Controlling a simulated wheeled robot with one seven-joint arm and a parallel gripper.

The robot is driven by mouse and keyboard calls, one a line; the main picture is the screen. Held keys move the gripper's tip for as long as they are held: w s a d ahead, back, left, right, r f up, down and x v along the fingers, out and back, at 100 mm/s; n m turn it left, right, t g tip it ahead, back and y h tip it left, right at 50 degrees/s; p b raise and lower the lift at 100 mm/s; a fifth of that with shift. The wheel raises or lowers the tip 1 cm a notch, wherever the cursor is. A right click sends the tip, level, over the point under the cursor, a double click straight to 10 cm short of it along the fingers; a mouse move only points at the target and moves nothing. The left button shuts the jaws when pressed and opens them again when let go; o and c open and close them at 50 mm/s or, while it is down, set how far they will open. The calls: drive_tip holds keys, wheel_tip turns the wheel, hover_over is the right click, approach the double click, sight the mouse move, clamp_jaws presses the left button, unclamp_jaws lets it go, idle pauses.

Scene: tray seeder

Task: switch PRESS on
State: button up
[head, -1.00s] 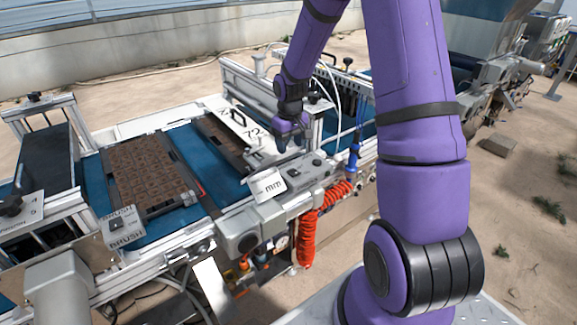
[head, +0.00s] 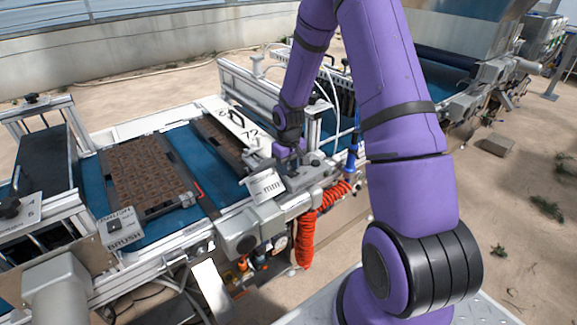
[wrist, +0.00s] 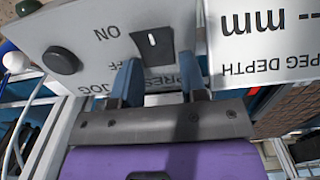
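The lettering appears upside down in the wrist view; ON, part of OFF, and PRESS partly behind a finger can be read. I cannot tell which side of the rocker is pressed. My gripper (wrist: 158,60) has its two fingers apart, with nothing held between them. The tips are close to the switch, near its lower edge in the picture; contact cannot be told. In the head view my gripper (head: 290,160) is low over the panel and hides the switch.
A round black button (wrist: 62,60) is on the panel, near the JOG lettering. A white PEG DEPTH plate (wrist: 262,45) stands close beside the switch. A red coiled hose (head: 306,238) hangs below the panel. A brown seed tray (head: 145,175) lies on the blue belt.

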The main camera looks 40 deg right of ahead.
sight(300, 180)
drive_tip(key=c, duration=0.5)
drive_tip(key=shift+s+r+t, duration=0.1)
drive_tip(key=shift+s+t, duration=0.1)
drive_tip(key=shift+t, duration=0.65)
drive_tip(key=shift+s+r+t, duration=0.15)
drive_tip(key=shift+s+t, duration=0.1)
drive_tip(key=shift+t, duration=0.55)
drive_tip(key=shift+s+r+t, duration=0.1)
drive_tip(key=shift+s+t, duration=0.1)
drive_tip(key=shift+t, duration=0.65)
drive_tip(key=o, duration=0.9)
drive_tip(key=shift+o, duration=0.2)
drive_tip(key=shift+r, duration=0.1)
drive_tip(key=v, duration=1)
drive_tip(key=shift+r, duration=0.25)
